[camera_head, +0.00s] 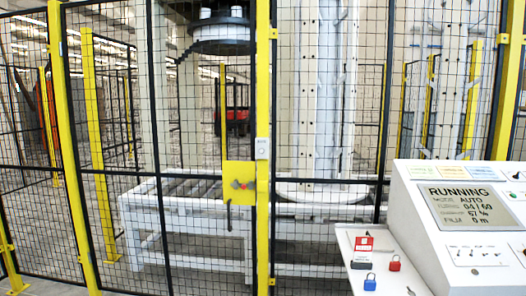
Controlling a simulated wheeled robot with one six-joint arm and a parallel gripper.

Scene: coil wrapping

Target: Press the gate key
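The gate in the mesh fence carries a yellow lock plate (239,176) with a small red part and a dark handle (229,214) below it. The gate looks shut. A white control console (464,226) stands at the right. Small switches or keys (473,255) sit under the screen, and more controls are cut off at the right edge. I cannot tell which control is the gate key, as the labels are too small. My gripper is not in view.
Yellow posts (263,120) and black mesh close off the cell. Behind them are a roller conveyor (185,190) and a round turntable (322,193).

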